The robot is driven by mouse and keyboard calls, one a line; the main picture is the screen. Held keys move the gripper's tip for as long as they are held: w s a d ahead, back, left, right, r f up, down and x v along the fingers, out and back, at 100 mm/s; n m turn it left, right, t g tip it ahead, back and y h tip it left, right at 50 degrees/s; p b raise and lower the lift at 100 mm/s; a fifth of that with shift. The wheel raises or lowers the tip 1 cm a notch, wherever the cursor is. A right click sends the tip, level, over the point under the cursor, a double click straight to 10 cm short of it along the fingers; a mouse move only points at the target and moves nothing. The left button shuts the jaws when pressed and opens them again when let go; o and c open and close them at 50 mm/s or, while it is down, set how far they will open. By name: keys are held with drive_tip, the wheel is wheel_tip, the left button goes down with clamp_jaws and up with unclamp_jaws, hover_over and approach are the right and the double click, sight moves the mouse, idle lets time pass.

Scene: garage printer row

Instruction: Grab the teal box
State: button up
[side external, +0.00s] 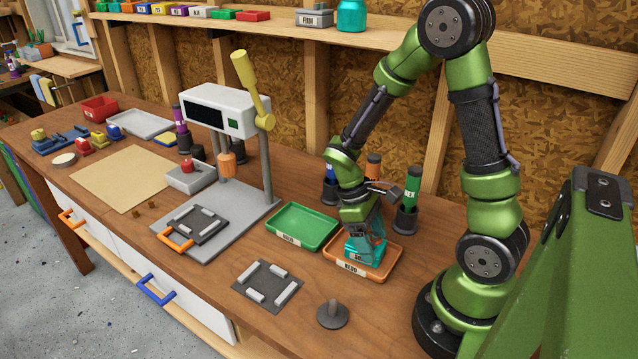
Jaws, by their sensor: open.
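The teal box (366,255) sits in the orange tray (392,258), whose front label looks like "REDO". A dark label shows on the box's face, partly hidden. My gripper (362,232) points down over the box from above, with its lower end right at the box's top. The jaws are open. Its fingers overlap the box in this view, so I cannot tell whether they touch it or straddle it. The gripper hides part of the box's upper side.
A green tray (292,221) lies left of the orange one. Marked bottles, including a green one (408,202), stand close behind. A dark fixture plate (267,287) and a grey knobbed disc (332,315) lie in front. A press (222,118) stands to the left.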

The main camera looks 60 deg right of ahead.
drive_tip(key=shift+s+f, duration=0.2)
drive_tip(key=shift+f, duration=0.3)
drive_tip(key=c, duration=0.9)
